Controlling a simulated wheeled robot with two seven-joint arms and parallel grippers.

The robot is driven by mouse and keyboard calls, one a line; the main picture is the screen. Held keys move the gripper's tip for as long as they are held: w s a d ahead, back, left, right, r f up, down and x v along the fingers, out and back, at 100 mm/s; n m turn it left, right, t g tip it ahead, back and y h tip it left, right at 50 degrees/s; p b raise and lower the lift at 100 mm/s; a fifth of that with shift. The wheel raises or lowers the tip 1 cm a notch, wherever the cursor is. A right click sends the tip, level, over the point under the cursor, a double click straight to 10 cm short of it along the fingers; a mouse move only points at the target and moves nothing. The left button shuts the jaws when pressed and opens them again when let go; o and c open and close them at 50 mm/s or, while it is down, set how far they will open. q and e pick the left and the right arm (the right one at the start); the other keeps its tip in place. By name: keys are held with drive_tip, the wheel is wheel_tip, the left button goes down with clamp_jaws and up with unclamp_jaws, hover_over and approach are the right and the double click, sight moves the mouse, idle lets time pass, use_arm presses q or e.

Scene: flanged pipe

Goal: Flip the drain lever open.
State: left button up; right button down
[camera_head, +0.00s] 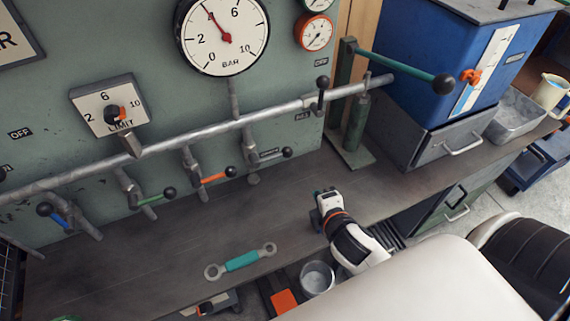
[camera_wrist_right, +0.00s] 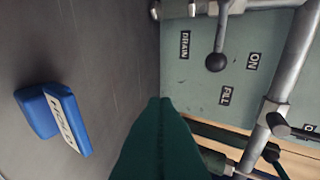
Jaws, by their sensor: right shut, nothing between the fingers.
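The drain lever (camera_head: 271,156) is a short grey arm with a black ball knob, on the rightmost lower branch of the pipe in the head view. In the right wrist view the lever's black knob (camera_wrist_right: 216,62) hangs beside the DRAIN label (camera_wrist_right: 185,44). My right gripper (camera_head: 324,194) is over the bench, to the right of and nearer than the lever, apart from it. Its dark green fingers (camera_wrist_right: 160,100) are closed together and empty, with the knob beyond their tips. My left gripper is not in view.
Orange (camera_head: 215,177), green (camera_head: 157,197) and blue (camera_head: 57,217) levers sit farther left on the pipe (camera_head: 215,128). A teal-handled wrench (camera_head: 241,261) lies on the bench. A green post (camera_head: 355,125) stands right of the lever.

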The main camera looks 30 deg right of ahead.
drive_tip(key=w+n+t+y, duration=0.1)
drive_tip(key=n, duration=0.3)
drive_tip(key=w+a+n+t+y, duration=0.1)
drive_tip(key=n, duration=0.4)
drive_tip(key=w+r+n+t+y, duration=0.1)
drive_tip(key=w+n+t+y, duration=0.1)
drive_tip(key=n, duration=0.2)
drive_tip(key=shift+a+n, duration=0.3)
drive_tip(key=shift+n, duration=0.1)
drive_tip(key=w+f, duration=0.2)
drive_tip(key=w, duration=0.8)
drive_tip(key=shift+a, duration=0.35)
drive_tip(key=shift+s+r+p, duration=0.1)
drive_tip(key=shift+p, duration=0.2)
drive_tip(key=shift+r+n+p, duration=0.25)
drive_tip(key=shift+n+p, duration=0.05)
drive_tip(key=shift+p, duration=0.05)
